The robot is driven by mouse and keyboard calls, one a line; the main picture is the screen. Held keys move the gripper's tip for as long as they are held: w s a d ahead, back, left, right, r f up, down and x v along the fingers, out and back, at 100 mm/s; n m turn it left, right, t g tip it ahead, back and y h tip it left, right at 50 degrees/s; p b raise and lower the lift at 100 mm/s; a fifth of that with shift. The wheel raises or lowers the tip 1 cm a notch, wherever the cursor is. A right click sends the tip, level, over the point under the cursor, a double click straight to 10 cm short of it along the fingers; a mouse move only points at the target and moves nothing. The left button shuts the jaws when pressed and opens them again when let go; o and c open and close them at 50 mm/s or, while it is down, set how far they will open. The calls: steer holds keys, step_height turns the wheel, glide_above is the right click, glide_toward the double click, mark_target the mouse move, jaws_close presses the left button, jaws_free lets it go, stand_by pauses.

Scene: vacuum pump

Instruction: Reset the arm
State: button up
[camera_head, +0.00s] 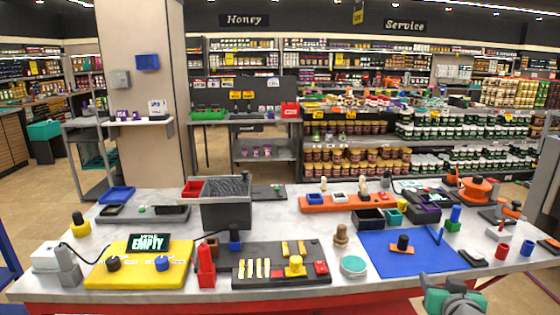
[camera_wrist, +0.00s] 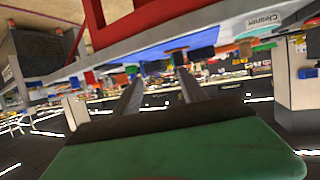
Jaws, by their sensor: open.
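My gripper (camera_wrist: 160,80) shows in the wrist view as two grey fingers, apart, with nothing between them. The green body behind them fills the bottom of that view. The white table (camera_head: 70,285) holds a yellow panel (camera_head: 98,276) with knobs and a dark sign reading "EMPTY" (camera_head: 149,242). A grey and white device with a black cable (camera_head: 52,258) stands left of the panel.
A blue mat (camera_head: 385,265), a dark tray with yellow pieces (camera_head: 240,251), a grey bin (camera_head: 226,215) and an orange board (camera_head: 312,208) crowd the table. A pillar (camera_head: 150,70) stands behind left. In the wrist view, a red beam (camera_wrist: 95,15) crosses the top.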

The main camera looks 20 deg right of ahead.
steer(key=w+a+f+n+g+y+p, duration=0.1)
steer(key=w+a+n+y, duration=0.2)
steer(key=a, duration=0.6)
steer(key=w+a+f+n+g+y+p, duration=0.1)
steer(key=w+a+g+y+p, duration=0.2)
steer(key=a, duration=0.7)
steer(key=s+a+n+g+p, duration=0.1)
steer(key=s+a, duration=0.3)
steer(key=a, duration=0.5)
steer(key=s+a+n+g+y+p, duration=0.1)
steer(key=s+a+g, duration=0.2)
steer(key=a, duration=0.6)
steer(key=shift+s+a+r, duration=0.25)
steer(key=shift+s+r, duration=0.1)
steer(key=shift+r, duration=0.05)
